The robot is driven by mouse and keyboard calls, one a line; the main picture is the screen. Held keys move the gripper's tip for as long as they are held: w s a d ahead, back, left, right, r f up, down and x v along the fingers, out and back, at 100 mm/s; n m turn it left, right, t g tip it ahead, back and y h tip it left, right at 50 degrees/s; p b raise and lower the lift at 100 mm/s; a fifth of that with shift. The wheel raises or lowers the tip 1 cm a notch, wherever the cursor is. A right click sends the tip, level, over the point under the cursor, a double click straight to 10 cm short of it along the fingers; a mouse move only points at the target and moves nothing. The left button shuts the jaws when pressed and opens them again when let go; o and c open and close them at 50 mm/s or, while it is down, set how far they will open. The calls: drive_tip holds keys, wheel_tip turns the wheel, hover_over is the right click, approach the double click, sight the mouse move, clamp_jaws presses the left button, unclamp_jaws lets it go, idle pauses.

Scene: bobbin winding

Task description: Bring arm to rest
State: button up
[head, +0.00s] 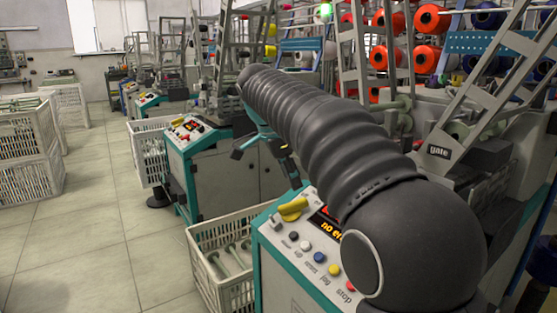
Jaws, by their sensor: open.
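My arm (320,130), in a dark ribbed sleeve, reaches from the lower right up across the middle of the head view. My gripper (267,167) shows below its far end, with teal and black parts. Its fingers are spread apart and nothing shows between them. In the picture it lies in front of the pale cabinet of a winding machine. Part of the gripper and wrist is hidden behind the arm sleeve.
A near control panel (305,245) with a yellow knob and several buttons sits under my arm. A white crate (205,265) with bobbins stands left of it. Another machine (185,150) stands behind. Stacked crates (28,160) line the left. The tiled floor (95,225) between is clear.

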drive_tip(key=s+d+f+n+t+y+p, duration=0.1)
drive_tip(key=s+d+n, duration=0.35)
drive_tip(key=s, duration=0.35)
drive_tip(key=s+d+f+n+y, duration=0.1)
drive_tip(key=s+d+n, duration=0.2)
drive_tip(key=s+d, duration=0.3)
drive_tip(key=s+d+f+n, duration=0.1)
drive_tip(key=s+f+n, duration=0.2)
drive_tip(key=s+f, duration=0.2)
drive_tip(key=s+d+f+n+t+y+p, duration=0.1)
drive_tip(key=s+f+n, duration=0.3)
drive_tip(key=s, duration=0.8)
wheel_tip(320, 180, down, 2)
drive_tip(key=shift+s+d+f+t, duration=0.15)
drive_tip(key=shift+d+f+t, duration=0.15)
drive_tip(key=shift+d, duration=0.15)
